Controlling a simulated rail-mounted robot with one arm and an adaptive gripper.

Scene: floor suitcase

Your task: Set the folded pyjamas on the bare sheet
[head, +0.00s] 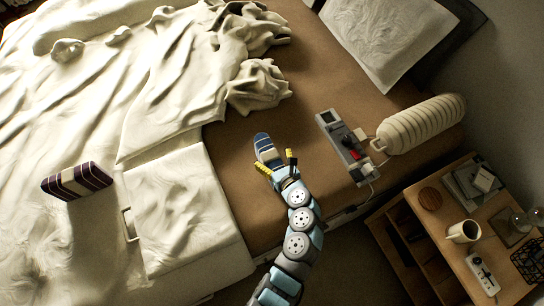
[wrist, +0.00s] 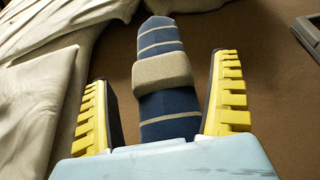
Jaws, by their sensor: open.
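A blue bundle with pale stripes and a beige band (head: 266,146) lies on the brown bare sheet (head: 320,85). It also shows in the wrist view (wrist: 166,108). A dark purple bundle with white stripes (head: 77,181) lies on the pale rumpled bedding at the left. I cannot tell for sure which bundle is the folded pyjamas. My gripper (head: 277,163) is open at the near end of the blue bundle. In the wrist view its yellow fingers (wrist: 161,88) stand on either side of the bundle, with gaps showing. The bundle's near end is hidden by my gripper.
Pale bedding (head: 165,80) covers the left and bunches beside the bare sheet. A grey device (head: 342,138) and a ribbed cream cylinder (head: 420,122) are to the right. A pillow (head: 385,35) is at the back. A wooden nightstand (head: 480,235) holds a mug (head: 463,232).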

